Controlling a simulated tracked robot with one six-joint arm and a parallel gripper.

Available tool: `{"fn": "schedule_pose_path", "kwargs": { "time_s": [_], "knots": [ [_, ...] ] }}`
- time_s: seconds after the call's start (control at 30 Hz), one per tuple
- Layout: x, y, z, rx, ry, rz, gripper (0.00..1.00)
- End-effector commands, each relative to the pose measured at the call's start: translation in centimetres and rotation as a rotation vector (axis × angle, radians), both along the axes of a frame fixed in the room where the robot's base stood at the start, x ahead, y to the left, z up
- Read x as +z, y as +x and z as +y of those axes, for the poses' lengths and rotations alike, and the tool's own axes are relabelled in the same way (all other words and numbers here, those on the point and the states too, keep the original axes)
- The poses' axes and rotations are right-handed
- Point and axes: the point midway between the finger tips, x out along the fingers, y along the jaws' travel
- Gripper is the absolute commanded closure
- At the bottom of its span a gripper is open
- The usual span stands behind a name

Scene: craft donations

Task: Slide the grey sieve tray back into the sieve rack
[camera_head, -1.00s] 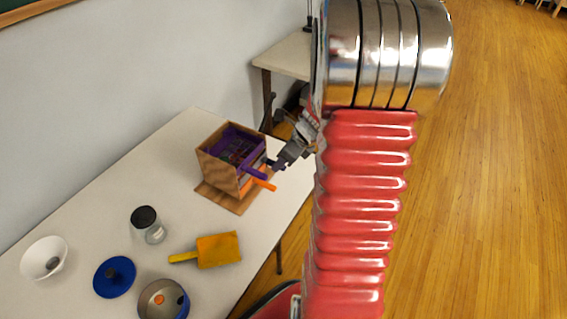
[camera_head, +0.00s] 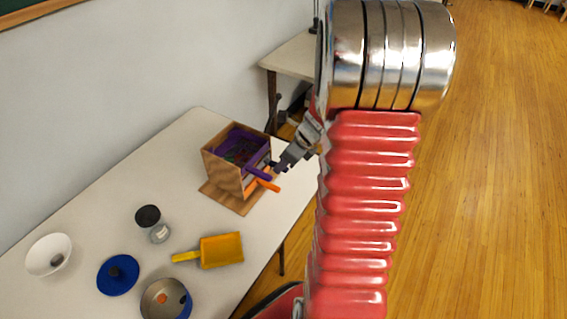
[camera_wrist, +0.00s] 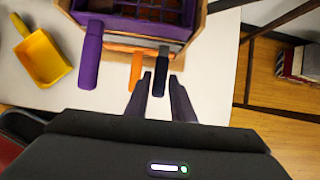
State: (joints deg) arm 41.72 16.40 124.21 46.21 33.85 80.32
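The wooden sieve rack (camera_head: 226,176) stands on the white table; its top and front edge also show in the wrist view (camera_wrist: 203,20). A purple sieve tray (camera_head: 236,137) sits at its top, with a purple handle (camera_wrist: 90,55) sticking out. The grey sieve tray (camera_wrist: 125,35) shows as a thin grey strip just under the purple one, and a dark handle (camera_wrist: 160,78) points toward me. An orange handle (camera_wrist: 137,70) sticks out lower down. My gripper (camera_wrist: 160,82) is open, its fingers on either side of the dark handle, with small gaps visible. How far the grey tray sticks out is unclear.
The table's right edge is close to the rack.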

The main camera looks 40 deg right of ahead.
Motion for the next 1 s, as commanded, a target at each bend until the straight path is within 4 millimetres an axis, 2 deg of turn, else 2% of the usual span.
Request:
{"fn": "schedule_pose_path", "kwargs": {
  "time_s": [0.23, 0.57, 0.77, 1.0],
  "knots": [
    [0.0, 0.0, 0.0, 0.000, 0.000, 0.000, 0.62],
    [0.2, -0.1, 0.0, 0.000, 0.000, 0.000, 0.62],
    [1.7, -0.8, -0.3, 0.000, -0.001, -0.003, 0.62],
    [4.8, -2.3, -0.9, -0.002, -0.003, -0.003, 0.62]
  ]
}}
